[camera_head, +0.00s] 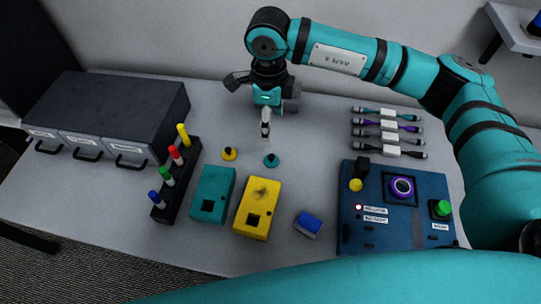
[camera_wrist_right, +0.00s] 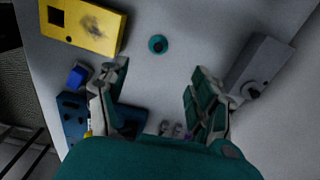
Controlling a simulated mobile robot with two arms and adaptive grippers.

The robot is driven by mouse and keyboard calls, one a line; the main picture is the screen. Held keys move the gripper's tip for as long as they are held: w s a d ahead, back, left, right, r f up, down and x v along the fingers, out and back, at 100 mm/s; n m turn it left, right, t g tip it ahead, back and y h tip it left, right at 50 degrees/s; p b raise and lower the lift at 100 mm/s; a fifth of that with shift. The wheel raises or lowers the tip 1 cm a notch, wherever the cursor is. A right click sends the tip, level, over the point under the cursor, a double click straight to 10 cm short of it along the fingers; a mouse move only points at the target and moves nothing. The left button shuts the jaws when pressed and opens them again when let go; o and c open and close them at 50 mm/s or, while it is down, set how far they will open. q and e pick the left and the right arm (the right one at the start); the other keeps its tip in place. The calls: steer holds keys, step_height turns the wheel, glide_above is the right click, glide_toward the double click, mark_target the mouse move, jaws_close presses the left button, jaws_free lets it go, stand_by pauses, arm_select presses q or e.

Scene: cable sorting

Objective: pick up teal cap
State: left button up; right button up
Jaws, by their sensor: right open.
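The teal cap (camera_head: 271,159) is a small round disc with a dark raised centre. It lies flat on the grey table, right of the yellow cap (camera_head: 228,153) and behind the yellow box. My right gripper (camera_head: 265,124) is above the table, behind the cap and apart from it. In the right wrist view the open gripper (camera_wrist_right: 158,84) has its two fingers wide apart with nothing between them. The teal cap (camera_wrist_right: 158,44) shows beyond the fingertips, roughly centred between them. My left gripper is not in view.
The teal box (camera_head: 212,194), yellow box (camera_head: 258,207) and blue block (camera_head: 308,224) stand in front. A dark-blue panel (camera_head: 350,235) and several cables (camera_head: 388,138) are at right. A dark rack (camera_head: 186,180) holds coloured pegs. A grey box (camera_wrist_right: 262,62) shows in the wrist view.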

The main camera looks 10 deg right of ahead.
steer(key=p, duration=0.3)
glide_above(272, 156)
steer(key=f, duration=0.9)
steer(key=shift+w+a, duration=0.25)
steer(key=shift+s+f, duration=0.1)
steer(key=shift+f, duration=0.35)
steer(key=f+p, duration=0.1)
steer(key=f, duration=0.1)
steer(key=f+p, duration=0.1)
steer(key=shift+s+d+f, duration=0.15)
steer(key=shift+d+f, duration=0.05)
steer(key=shift+f, duration=0.65)
steer(key=c, duration=0.9)
